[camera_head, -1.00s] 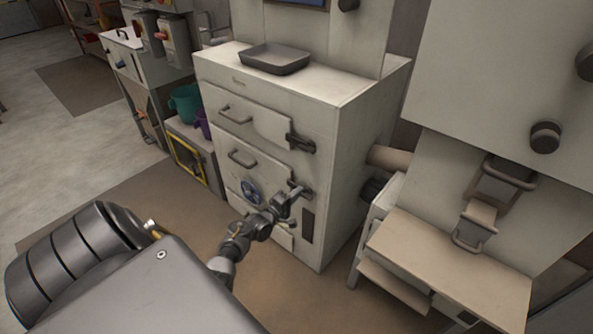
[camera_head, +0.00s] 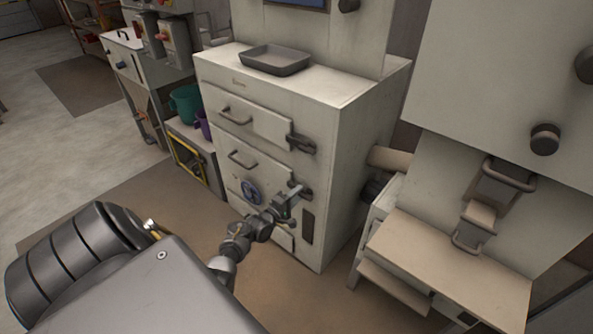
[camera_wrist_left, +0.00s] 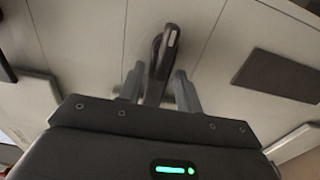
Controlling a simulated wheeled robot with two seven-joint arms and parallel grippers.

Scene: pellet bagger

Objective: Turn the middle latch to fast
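The cabinet (camera_head: 330,130) has stacked doors with dark latches along their right edges. The middle latch (camera_head: 305,191) is partly hidden by my left gripper (camera_head: 289,203), which is right in front of it. In the left wrist view, the dark latch handle (camera_wrist_left: 165,50) stands between the two grey fingers of my left gripper (camera_wrist_left: 158,82). The fingers are apart, one on each side of the handle; the left finger is close to it, and I cannot tell whether they touch. The upper latch (camera_head: 302,143) is clear of the gripper. My right gripper is out of view.
A dark tray (camera_head: 275,59) sits on the cabinet top. A small bench (camera_head: 450,260) stands to the right. Teal (camera_head: 184,103) and purple containers are on the left. The floor (camera_head: 130,205) before the cabinet is clear.

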